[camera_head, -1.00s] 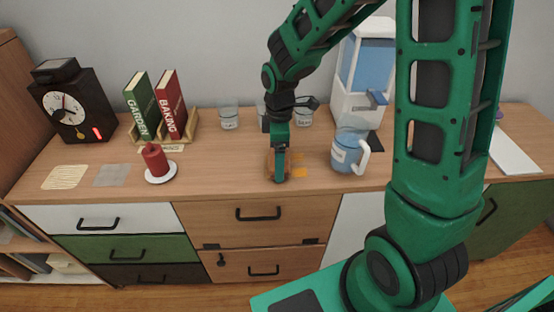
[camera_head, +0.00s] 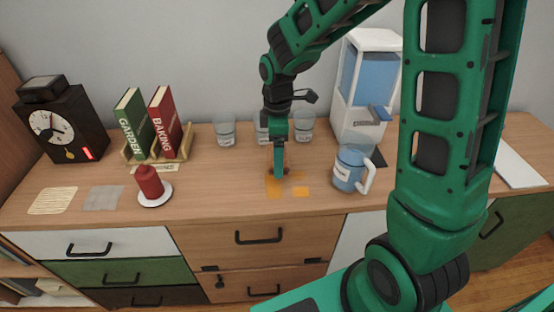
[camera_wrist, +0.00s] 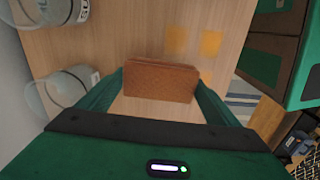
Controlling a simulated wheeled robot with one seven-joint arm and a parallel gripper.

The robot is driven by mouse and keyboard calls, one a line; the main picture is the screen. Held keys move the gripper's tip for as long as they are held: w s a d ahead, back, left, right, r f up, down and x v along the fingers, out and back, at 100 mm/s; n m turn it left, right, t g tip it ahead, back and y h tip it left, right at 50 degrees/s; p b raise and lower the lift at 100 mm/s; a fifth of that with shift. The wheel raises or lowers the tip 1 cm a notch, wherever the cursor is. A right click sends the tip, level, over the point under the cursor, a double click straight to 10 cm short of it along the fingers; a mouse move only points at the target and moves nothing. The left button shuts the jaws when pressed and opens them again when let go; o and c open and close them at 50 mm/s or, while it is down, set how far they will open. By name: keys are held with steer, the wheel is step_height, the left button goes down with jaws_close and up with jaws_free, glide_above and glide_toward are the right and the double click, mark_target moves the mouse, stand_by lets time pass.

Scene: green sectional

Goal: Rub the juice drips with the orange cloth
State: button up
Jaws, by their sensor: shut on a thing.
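My gripper (camera_head: 278,175) points down at the wooden top in the head view. In the wrist view it is shut on the orange cloth (camera_wrist: 160,80), a folded brownish-orange pad held between the two fingers. In the head view the cloth is mostly hidden behind the gripper. Whether the cloth touches the top is unclear.
Glasses (camera_head: 225,132) stand behind my gripper near the wall. A blue-filled pitcher (camera_head: 348,168) stands to its right, with a water dispenser (camera_head: 366,85) behind. The wooden top (camera_head: 215,190) between candle and drips is clear.

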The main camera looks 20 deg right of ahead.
steer(key=shift+r, duration=1.6)
steer(key=shift+d+r, duration=0.1)
steer(key=shift+r, duration=0.45)
steer(key=shift+s, duration=0.1)
